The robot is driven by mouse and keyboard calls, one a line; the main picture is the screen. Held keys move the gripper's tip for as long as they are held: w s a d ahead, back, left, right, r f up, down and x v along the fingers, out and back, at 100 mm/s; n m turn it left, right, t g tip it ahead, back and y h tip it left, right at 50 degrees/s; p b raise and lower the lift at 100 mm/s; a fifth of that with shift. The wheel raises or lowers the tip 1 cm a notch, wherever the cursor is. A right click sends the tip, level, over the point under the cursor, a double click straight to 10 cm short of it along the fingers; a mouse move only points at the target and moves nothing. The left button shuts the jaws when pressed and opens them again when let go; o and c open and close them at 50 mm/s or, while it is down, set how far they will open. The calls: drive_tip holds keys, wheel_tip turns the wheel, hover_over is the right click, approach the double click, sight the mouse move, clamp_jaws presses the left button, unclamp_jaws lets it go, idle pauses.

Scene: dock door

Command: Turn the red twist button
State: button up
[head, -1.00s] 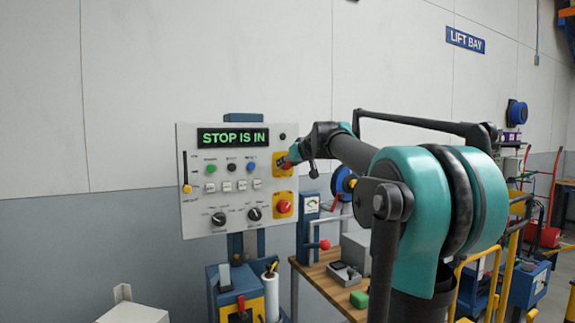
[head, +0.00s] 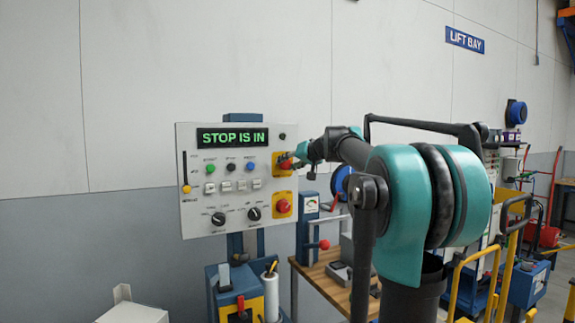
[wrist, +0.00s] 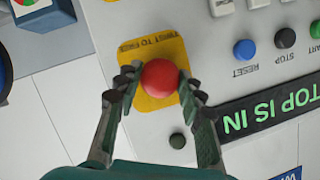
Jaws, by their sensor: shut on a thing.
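The red twist button (wrist: 160,78) is a round red cap on a yellow plate lettered "TWIST TO FREE", upside down in the wrist view. In the head view the button (head: 285,161) is at the panel's upper right, partly hidden by my gripper (head: 291,158). In the wrist view my gripper (wrist: 160,82) has one dark finger on each side of the cap, shut on it. The panel's display (head: 232,138) reads "STOP IS IN" in green.
A second red knob (head: 283,206) on a yellow plate sits below. Green, black and blue buttons, white switches and two black dials (head: 254,214) fill the panel (head: 200,225). A wooden bench (head: 321,280) with small items stands at lower right.

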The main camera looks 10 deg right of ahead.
drive_tip(key=shift+m+y, duration=0.6)
drive_tip(key=shift+m, duration=0.1)
drive_tip(key=o, duration=1.2)
drive_tip(key=shift+c, duration=0.2)
drive_tip(key=shift+d, duration=0.1)
drive_tip(key=v, duration=1.2)
